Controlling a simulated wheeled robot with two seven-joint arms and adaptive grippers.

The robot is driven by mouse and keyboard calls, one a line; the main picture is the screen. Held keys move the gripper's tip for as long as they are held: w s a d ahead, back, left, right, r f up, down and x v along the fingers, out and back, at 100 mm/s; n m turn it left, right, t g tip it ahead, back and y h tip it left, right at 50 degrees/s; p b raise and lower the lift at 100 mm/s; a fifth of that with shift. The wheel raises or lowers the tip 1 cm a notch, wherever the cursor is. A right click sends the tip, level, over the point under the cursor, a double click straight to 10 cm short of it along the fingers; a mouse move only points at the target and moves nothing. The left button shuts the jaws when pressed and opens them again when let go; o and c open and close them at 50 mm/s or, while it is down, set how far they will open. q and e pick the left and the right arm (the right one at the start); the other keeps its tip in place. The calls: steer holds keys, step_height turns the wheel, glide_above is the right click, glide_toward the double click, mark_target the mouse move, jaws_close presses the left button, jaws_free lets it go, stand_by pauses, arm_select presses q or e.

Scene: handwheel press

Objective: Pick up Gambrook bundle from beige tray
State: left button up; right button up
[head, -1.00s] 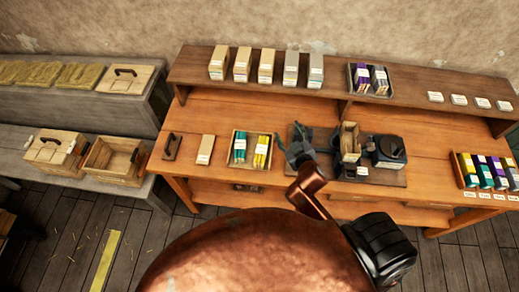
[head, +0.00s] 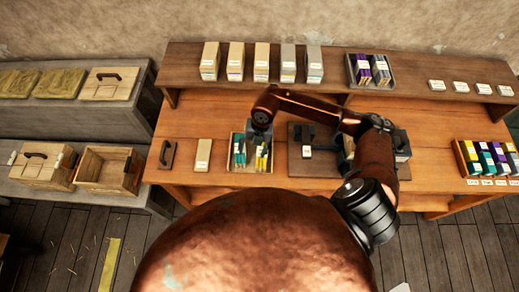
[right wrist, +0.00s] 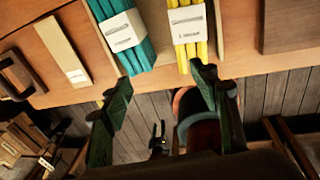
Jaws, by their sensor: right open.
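The beige tray (head: 250,171) stands on the workbench left of centre and holds teal bundles (head: 238,156) on its left and yellow bundles (head: 262,160) on its right. I cannot read the labels to tell which is Gambrook. My right gripper (head: 258,137) is above the tray's back part, hiding some of it. In the right wrist view my right gripper (right wrist: 162,100) is open and empty, its fingers apart. The teal bundle (right wrist: 122,35) and the yellow bundle (right wrist: 187,25), each with a white labelled band, lie beyond the fingertips. My left gripper does not show.
A tan block (head: 203,155) and a dark handled piece (head: 167,154) lie left of the tray. A dark base plate (head: 315,165) is to its right, partly behind my arm. A rack of coloured bundles (head: 485,160) is far right. A raised shelf (head: 200,60) runs behind.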

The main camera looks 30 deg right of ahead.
mark_target(259, 167)
steer(key=d, duration=0.1)
steer(key=d+h, duration=0.1)
steer(key=d, duration=0.1)
steer(key=w+d+h, duration=0.1)
steer(key=d, duration=0.1)
steer(key=shift+d+f+m, duration=0.1)
steer(key=shift+m, duration=0.2)
steer(key=shift+d+f, duration=0.15)
steer(key=shift+f, duration=0.65)
steer(key=f, duration=0.1)
steer(key=f+p, duration=0.1)
steer(key=f, duration=0.1)
steer(key=f+p, duration=0.1)
steer(key=f, duration=0.1)
steer(key=shift+s+a+f, duration=0.1)
steer(key=shift+s+a, duration=0.1)
steer(key=shift+a, duration=0.1)
steer(key=shift+f, duration=0.45)
steer(key=c, duration=1.4)
